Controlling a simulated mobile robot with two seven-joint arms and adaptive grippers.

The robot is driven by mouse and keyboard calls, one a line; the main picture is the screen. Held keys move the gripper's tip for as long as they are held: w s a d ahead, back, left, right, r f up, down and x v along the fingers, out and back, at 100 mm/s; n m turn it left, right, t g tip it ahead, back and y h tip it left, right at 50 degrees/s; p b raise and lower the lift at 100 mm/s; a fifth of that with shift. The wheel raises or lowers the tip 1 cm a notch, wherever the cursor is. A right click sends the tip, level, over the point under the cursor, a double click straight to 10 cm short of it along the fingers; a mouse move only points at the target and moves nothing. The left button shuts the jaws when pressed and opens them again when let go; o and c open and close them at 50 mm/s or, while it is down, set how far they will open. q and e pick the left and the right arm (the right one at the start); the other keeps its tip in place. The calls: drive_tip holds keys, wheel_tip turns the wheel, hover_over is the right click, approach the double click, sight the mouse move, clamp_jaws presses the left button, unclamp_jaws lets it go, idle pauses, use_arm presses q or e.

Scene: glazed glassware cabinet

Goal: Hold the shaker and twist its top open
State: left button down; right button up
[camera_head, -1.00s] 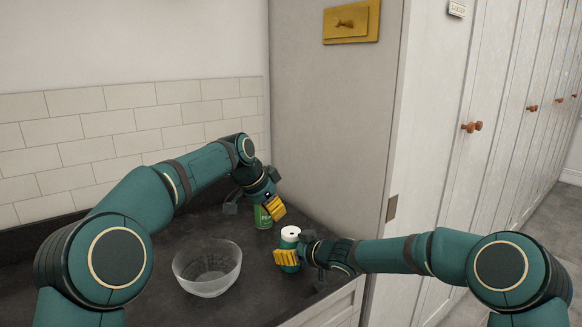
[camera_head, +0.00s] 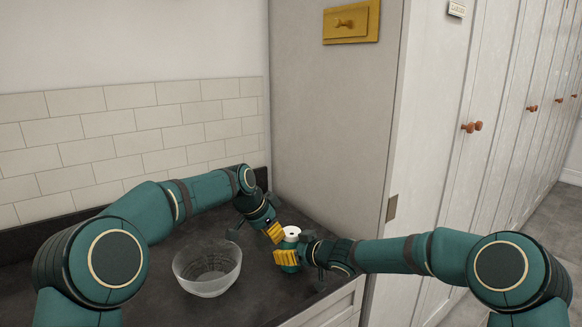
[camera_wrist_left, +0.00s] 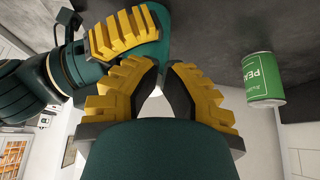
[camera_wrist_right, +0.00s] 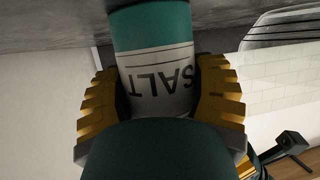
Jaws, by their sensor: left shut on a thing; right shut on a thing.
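The shaker (camera_head: 291,233) stands upright over the counter near its front edge, with a white top and a teal lower body. The right wrist view shows its white band with the word SALT (camera_wrist_right: 160,80). My right gripper (camera_head: 286,257) is shut around the shaker's body from the right. My left gripper (camera_head: 275,232) is at the shaker's top from the left, its ribbed yellow fingers closed on it. In the left wrist view the left fingers (camera_wrist_left: 165,75) hide most of the top, and the shaker's teal body (camera_wrist_left: 152,25) shows beyond them.
A clear glass bowl (camera_head: 207,270) stands on the dark counter (camera_head: 150,290) left of the shaker. A green can (camera_wrist_left: 263,80) is close to my left gripper; the arm hides it in the head view. A tall cabinet panel (camera_head: 330,130) rises behind.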

sight(287, 246)
use_arm(q)
drive_tip(key=shift+d, duration=0.2)
idle(0.6)
drive_tip(key=shift+s+d, duration=0.4)
drive_tip(key=shift+s, duration=0.35)
drive_tip(key=shift+s+d, duration=0.45)
drive_tip(key=shift+d, duration=0.05)
idle(0.4)
drive_tip(key=shift+s+a, duration=0.1)
